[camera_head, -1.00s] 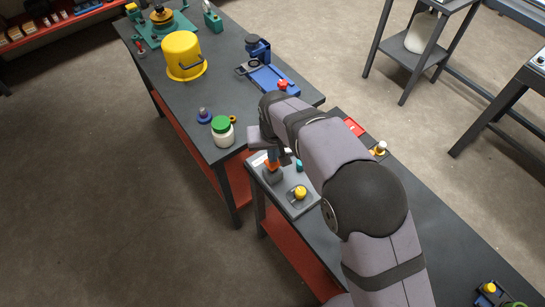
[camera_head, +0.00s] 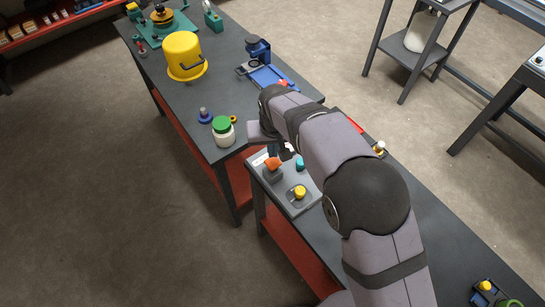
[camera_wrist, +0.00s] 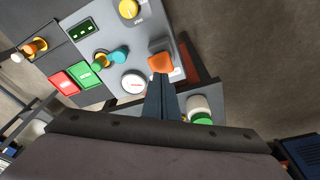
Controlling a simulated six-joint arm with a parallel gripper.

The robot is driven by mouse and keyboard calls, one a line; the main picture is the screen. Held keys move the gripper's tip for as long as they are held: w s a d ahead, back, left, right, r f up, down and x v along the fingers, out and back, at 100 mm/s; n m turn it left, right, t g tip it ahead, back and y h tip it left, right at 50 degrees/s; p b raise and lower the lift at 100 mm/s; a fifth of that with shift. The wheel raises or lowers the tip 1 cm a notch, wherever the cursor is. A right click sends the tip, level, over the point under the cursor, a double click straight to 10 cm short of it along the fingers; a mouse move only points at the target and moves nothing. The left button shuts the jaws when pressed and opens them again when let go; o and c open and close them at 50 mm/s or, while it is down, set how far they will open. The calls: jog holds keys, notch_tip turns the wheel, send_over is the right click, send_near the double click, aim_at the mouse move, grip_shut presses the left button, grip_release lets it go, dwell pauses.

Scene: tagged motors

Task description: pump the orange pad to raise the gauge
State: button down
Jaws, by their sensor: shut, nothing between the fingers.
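The orange pad (camera_head: 272,163) sits on a dark grey block near the left edge of the light grey panel (camera_head: 302,207). In the wrist view the orange pad (camera_wrist: 160,62) lies just beyond my fingertips. The round white gauge (camera_wrist: 134,82) is beside the pad, to its left. Its needle is too small to read. My gripper (camera_wrist: 159,80) is shut and empty, its fingers pointing at the pad. In the head view my gripper (camera_head: 286,152) is right of the pad and apart from it, partly hidden by my arm.
A yellow knob (camera_head: 299,192), a teal knob (camera_head: 300,163), green (camera_wrist: 89,76) and red (camera_wrist: 64,83) blocks and a small display (camera_wrist: 83,30) are close by. A green-lidded white jar (camera_head: 223,132) stands on the adjoining table, with a yellow bucket (camera_head: 183,55) beyond.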

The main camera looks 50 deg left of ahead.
jog(key=v, duration=0.1)
jog(key=p+v, duration=0.2)
jog(key=shift+w+a+r, duration=0.15)
jog(key=shift+a+r, duration=0.1)
jog(key=shift+r, duration=0.25)
jog(key=s+d+f+n+g+h, duration=0.15)
jog(key=d+f, duration=0.25)
jog(key=d, duration=0.4)
jog(key=s+d+f+n+h, duration=0.1)
jog(key=s+d+f+h, duration=0.2)
jog(key=d, duration=0.6)
jog(key=w+d+r+m, duration=0.3)
jog(key=d+m, duration=0.1)
jog(key=d, duration=0.8)
jog(key=w+d+r+m+y+b, duration=0.1)
jog(key=d+m, duration=0.4)
jog(key=d, duration=0.8)
jog(key=w+d+r+m+y, duration=0.1)
jog(key=w+d+r+m, duration=0.3)
jog(key=d, duration=0.9)
jog(key=shift+w+r+m, duration=0.3)
jog(key=shift+r+m, duration=0.45)
